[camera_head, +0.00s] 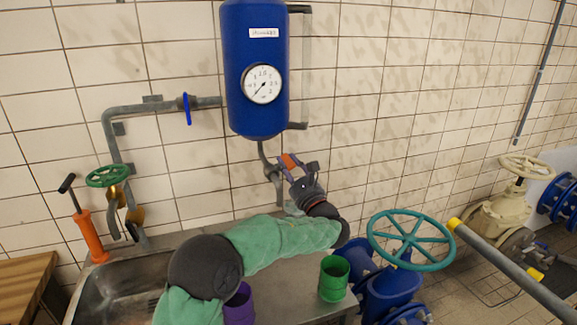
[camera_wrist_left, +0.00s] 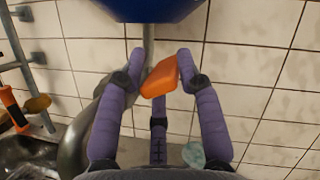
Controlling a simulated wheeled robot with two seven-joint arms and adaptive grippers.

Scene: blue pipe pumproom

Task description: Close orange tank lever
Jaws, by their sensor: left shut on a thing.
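The orange lever (camera_head: 289,161) sits on the grey pipe (camera_head: 264,154) under the blue tank (camera_head: 256,80). My left gripper (camera_head: 294,172) reaches up to it from below and right, and its fingers are around the lever. In the left wrist view the orange lever (camera_wrist_left: 160,78) lies tilted between the purple fingers of my left gripper (camera_wrist_left: 161,68), which is shut on it. Part of the pipe below the lever is hidden behind the gripper in the head view. My right gripper is not in view.
A steel sink (camera_head: 118,290) with an orange hand pump (camera_head: 90,236) is at left. A teal valve wheel (camera_head: 410,238) and a grey bar (camera_head: 515,275) are at right.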

